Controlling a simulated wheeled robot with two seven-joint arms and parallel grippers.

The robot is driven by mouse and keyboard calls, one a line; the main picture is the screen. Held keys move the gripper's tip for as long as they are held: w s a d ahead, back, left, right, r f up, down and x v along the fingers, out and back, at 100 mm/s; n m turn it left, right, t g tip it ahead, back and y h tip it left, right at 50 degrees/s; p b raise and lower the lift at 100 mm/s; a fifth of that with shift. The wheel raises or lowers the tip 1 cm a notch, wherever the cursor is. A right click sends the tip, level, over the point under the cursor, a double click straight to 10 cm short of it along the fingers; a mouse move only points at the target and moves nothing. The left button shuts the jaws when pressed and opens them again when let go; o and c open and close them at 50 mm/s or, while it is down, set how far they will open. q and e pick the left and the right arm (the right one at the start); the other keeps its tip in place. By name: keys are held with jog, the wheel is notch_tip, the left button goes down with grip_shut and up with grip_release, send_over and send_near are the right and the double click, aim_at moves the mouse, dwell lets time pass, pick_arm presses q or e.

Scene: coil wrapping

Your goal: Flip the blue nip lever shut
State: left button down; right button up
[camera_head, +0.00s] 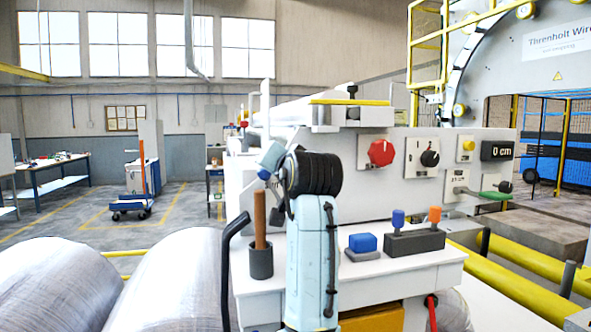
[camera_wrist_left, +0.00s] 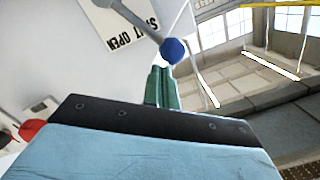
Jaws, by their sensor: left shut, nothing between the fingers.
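The blue nip lever shows in the left wrist view as a round blue knob (camera_wrist_left: 173,50) on a thin metal rod. My right gripper is not in view.
The white machine has a red knob (camera_head: 381,152), a black dial (camera_head: 429,153) and a green handle (camera_head: 496,196). On its ledge are a blue block (camera_head: 362,242), a dark holder (camera_head: 414,244) and a cup with a brown handle (camera_head: 261,262). Large rolls (camera_head: 165,280) lie at left.

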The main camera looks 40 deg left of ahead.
pick_arm(q)
jog(key=shift+s+a+n, duration=0.1)
jog(key=shift+s+n, duration=0.15)
jog(key=shift+n, duration=0.05)
jog(key=shift+f, duration=0.1)
dwell(0.3)
jog(key=s+d+r, duration=0.3)
jog(key=d, duration=0.8)
jog(key=shift+f, duration=0.15)
dwell(0.4)
